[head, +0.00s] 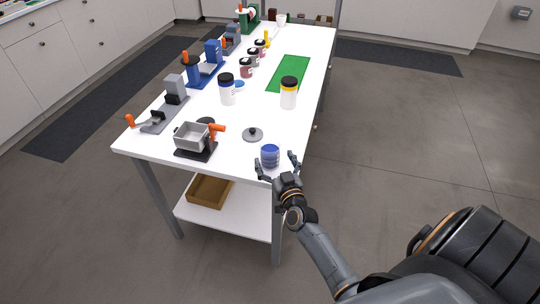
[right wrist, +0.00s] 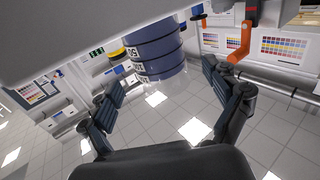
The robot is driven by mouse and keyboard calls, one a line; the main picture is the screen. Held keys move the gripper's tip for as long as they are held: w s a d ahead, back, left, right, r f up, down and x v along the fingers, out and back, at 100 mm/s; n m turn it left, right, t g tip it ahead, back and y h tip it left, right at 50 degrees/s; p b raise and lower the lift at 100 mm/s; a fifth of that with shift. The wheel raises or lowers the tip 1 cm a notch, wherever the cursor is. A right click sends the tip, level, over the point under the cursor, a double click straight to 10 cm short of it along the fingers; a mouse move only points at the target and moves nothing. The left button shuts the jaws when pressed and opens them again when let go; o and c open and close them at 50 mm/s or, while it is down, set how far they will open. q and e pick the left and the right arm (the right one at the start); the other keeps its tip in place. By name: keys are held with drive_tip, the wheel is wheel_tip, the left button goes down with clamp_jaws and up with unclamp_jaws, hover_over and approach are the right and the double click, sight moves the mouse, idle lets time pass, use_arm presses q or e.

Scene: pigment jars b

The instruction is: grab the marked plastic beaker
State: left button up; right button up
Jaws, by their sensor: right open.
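The beaker (head: 270,156) is a short round vessel with blue bands, standing at the near right corner of the white table. My left gripper is not in view.
A grey lid with a knob (head: 253,134) lies just behind the beaker. A metal pan on a dark stand (head: 193,137) with an orange handle is to its left. A brown tray (head: 209,191) sits on the lower shelf.

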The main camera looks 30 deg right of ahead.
sight(267, 144)
drive_tip(key=x, duration=0.4)
drive_tip(key=shift+w+r, duration=0.15)
drive_tip(key=shift+c, duration=1.1)
drive_tip(key=c, duration=1.1)
drive_tip(key=shift+r, duration=0.1)
drive_tip(key=shift+c, duration=0.6)
drive_tip(key=shift+r, duration=0.1)
